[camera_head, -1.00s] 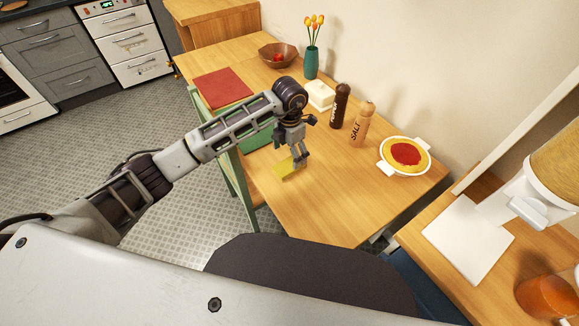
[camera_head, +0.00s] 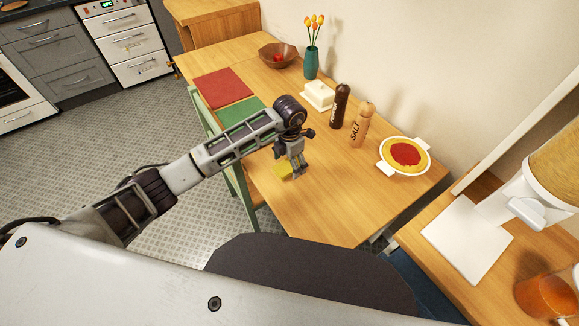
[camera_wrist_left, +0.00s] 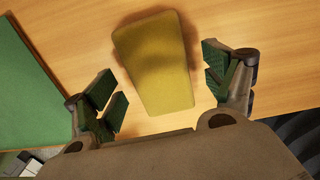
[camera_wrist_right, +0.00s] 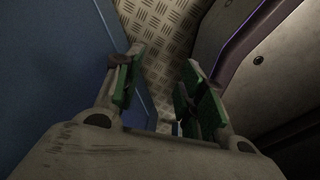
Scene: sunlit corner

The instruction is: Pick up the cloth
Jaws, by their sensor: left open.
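The cloth is a folded yellow piece (camera_head: 281,171) lying flat on the wooden table near its front left edge. In the left wrist view the yellow cloth (camera_wrist_left: 155,62) lies ahead of and between the fingers. My left gripper (camera_head: 298,174) is just above the table at the cloth's right side in the head view, hiding part of it. In the left wrist view my left gripper (camera_wrist_left: 165,95) is open and empty, its fingers apart on either side of the cloth. My right gripper (camera_wrist_right: 158,95) shows only in its own wrist view, open and empty, over patterned floor.
A green mat (camera_head: 240,111) and a red mat (camera_head: 222,88) lie on the table. A butter dish (camera_head: 318,96), pepper mill (camera_head: 340,106), salt mill (camera_head: 362,124) and pie dish (camera_head: 404,156) stand along the wall side. The table's front right is clear.

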